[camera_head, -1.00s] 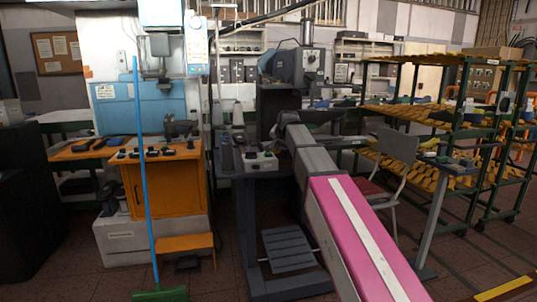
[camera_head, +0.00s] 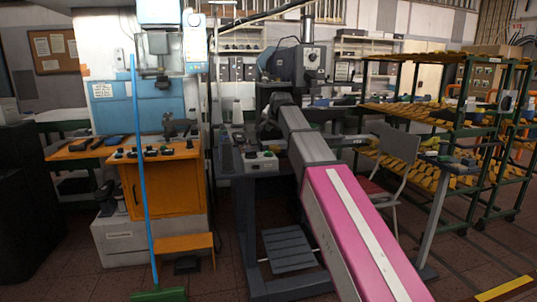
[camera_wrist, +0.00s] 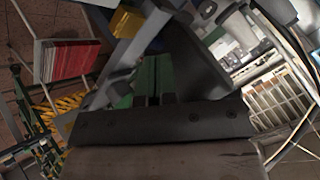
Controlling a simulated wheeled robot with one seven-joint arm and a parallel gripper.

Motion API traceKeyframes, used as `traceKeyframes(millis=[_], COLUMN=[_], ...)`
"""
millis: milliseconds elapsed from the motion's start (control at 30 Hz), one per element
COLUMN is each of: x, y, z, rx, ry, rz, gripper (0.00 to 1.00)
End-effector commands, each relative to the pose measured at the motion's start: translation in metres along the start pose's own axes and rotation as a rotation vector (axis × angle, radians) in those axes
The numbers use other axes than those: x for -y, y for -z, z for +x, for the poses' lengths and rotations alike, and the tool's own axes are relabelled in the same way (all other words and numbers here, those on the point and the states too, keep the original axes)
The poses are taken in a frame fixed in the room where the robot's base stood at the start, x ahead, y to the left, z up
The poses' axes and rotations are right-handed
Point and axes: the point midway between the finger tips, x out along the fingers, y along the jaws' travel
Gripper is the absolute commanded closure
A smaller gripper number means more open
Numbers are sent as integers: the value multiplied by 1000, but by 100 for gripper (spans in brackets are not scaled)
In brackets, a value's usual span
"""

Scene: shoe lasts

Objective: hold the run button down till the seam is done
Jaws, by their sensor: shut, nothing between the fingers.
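A grey control box (camera_head: 261,161) with small dark and coloured buttons sits on the dark bench in the middle of the head view. I cannot tell which one is the run button. A dark grey machine (camera_head: 292,66) stands behind the bench. My arm reaches over the bench, and its far end is by the machine, above the control box. My gripper (camera_wrist: 154,98) is shut and empty in the wrist view. A green surface shows just beyond its fingertips, and a dark grey part leans close on the right. I cannot make out a seam or contact with a button.
An orange bench (camera_head: 165,188) with several small controls stands left, with a blue pole (camera_head: 139,150) before it. The chair's red seat (camera_wrist: 70,60) shows in the wrist view.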

Motion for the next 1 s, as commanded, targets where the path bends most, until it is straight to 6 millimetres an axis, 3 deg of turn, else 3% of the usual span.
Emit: traceKeyframes(millis=[600, 1000], x=[-36, -41], y=[-37, -41], z=[49, 56], rx=[2, 0], ry=[-1, 0], rz=[-1, 0], gripper=[100, 100])
